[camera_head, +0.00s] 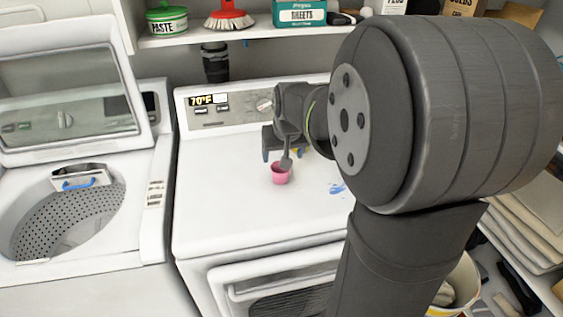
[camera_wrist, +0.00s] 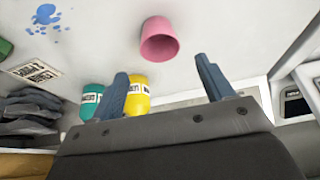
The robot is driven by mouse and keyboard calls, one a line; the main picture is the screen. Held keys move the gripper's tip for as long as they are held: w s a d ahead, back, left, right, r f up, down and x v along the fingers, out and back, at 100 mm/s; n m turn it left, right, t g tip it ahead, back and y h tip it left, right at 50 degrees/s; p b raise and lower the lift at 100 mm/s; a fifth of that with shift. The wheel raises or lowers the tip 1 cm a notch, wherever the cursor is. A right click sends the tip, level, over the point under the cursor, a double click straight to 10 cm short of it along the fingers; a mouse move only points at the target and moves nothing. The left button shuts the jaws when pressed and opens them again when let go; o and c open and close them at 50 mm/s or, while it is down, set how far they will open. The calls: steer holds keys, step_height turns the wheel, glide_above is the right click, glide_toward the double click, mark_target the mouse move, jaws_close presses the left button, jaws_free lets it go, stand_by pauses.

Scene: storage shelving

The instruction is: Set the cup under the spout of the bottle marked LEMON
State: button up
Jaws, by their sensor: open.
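A small pink cup (camera_head: 281,175) stands on the white top of the right-hand machine. It also shows in the wrist view (camera_wrist: 160,42), beyond the fingertips. My gripper (camera_head: 277,157) is just above and behind the cup in the head view. In the wrist view its two fingers (camera_wrist: 163,84) are apart with nothing between them. A yellow bottle (camera_wrist: 138,97) with a white label and a teal bottle (camera_wrist: 91,102) show by the left finger, partly hidden by the gripper. Their labels are too small to read, so I cannot tell which is LEMON. No spout is clear.
A shelf above holds a green PASTE tin (camera_head: 167,21), a red brush (camera_head: 229,15) and a teal SHEETS box (camera_head: 299,13). An open washer (camera_head: 70,215) stands at left. The machine top (camera_head: 215,215) is clear left of the cup; my arm hides much at right.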

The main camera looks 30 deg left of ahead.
steer(key=shift+o, duration=0.5)
steer(key=shift+v, duration=1.95)
steer(key=shift+a, duration=0.1)
steer(key=w+a+r+n+g+h, duration=0.1)
steer(key=a+r+n+h, duration=0.1)
steer(key=a+n+h, duration=0.4)
steer(key=w+a+r+n+h, duration=0.1)
steer(key=a+r+n, duration=0.2)
steer(key=n, duration=0.5)
steer(key=x, duration=0.8)
steer(key=s+x, duration=0.1)
steer(key=x, duration=0.3)
steer(key=shift+d+f, duration=0.1)
steer(key=shift+d, duration=0.05)
steer(key=shift+s+x, duration=0.15)
steer(key=shift+x, duration=0.75)
steer(key=shift+s+x, duration=0.2)
steer(key=shift+x, duration=0.65)
steer(key=shift+s+x, duration=0.15)
steer(key=shift+x, duration=0.75)
steer(key=shift+f, duration=0.1)
steer(key=c, duration=1.1)
